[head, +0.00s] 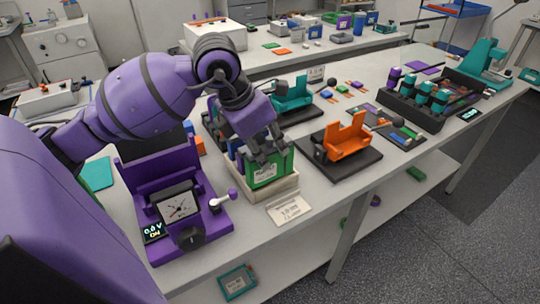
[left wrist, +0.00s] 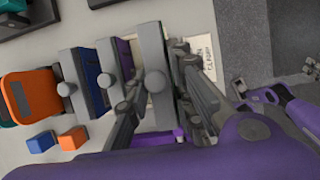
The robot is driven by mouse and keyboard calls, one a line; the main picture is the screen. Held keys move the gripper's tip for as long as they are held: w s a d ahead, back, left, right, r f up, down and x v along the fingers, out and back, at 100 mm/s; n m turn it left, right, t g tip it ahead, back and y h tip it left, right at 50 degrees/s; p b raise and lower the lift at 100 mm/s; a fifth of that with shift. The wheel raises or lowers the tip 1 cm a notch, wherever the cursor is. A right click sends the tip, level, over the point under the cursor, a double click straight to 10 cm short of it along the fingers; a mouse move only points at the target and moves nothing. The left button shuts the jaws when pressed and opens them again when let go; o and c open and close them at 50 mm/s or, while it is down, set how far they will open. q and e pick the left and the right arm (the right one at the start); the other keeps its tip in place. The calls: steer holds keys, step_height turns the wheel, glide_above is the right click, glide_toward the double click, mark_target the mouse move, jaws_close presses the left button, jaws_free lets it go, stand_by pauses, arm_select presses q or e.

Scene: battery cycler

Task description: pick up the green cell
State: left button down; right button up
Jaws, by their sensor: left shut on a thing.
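The green cell (head: 268,172) stands upright at the front of a row of cells in a cream holder (head: 277,193), its label facing the front edge of the bench. My left gripper (head: 264,152) reaches down onto its top from above and is shut on it. I cannot tell whether the cell is lifted from the holder.
A purple cradle device (head: 180,208) with a dial stands left of the holder. An orange cradle (head: 347,140) on a dark base stands to the right. A label card (head: 290,209) lies in front. In the left wrist view, blue (left wrist: 84,78) and orange (left wrist: 30,97) cells stand close by.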

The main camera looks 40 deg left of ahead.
arm_select(q)
steer(key=s+d+r, duration=0.2)
steer(key=s+r, duration=0.6)
steer(key=s, duration=0.4)
steer(key=shift+s+d+r+p, duration=0.2)
steer(key=shift+r+p, duration=0.05)
steer(key=shift+p, duration=0.15)
